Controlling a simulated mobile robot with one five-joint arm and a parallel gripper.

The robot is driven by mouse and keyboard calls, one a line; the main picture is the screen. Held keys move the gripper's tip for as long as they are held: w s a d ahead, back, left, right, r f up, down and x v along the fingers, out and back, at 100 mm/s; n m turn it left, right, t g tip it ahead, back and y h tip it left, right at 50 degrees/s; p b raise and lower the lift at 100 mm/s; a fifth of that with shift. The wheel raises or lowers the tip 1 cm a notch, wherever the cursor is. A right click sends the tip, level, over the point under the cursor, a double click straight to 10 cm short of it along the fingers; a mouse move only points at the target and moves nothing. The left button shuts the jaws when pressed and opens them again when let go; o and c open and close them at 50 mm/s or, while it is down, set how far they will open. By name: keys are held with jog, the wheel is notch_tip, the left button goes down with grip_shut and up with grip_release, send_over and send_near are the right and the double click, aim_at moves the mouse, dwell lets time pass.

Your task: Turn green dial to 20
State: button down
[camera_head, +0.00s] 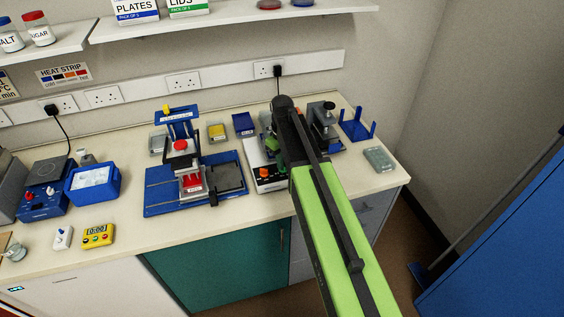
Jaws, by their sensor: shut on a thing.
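A white device with a dark front panel (262,172) stands on the bench, left of my arm. It carries an orange knob (264,172) at its front left. My gripper (279,150) reaches down over the back right of this device and is shut. A small green part shows by the fingers, and it looks like the green dial (281,159). The fingertips and most of the dial are hidden by my arm, so I cannot read any number or pointer.
A blue board with a red-topped stand (157,201) lies left of the device. A dark microscope-like instrument (323,125) and a blue rack (357,127) stand close on the right. A yellow timer (98,235) and blue ice box (92,184) are farther left. The bench's front strip is mostly clear.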

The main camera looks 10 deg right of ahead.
jog(key=c, duration=1.5)
grip_release()
jog(key=shift+c, duration=0.2)
notch_tip(320, 180, up, 18)
jog(key=p, duration=1.7)
jog(key=shift+f, duration=0.25)
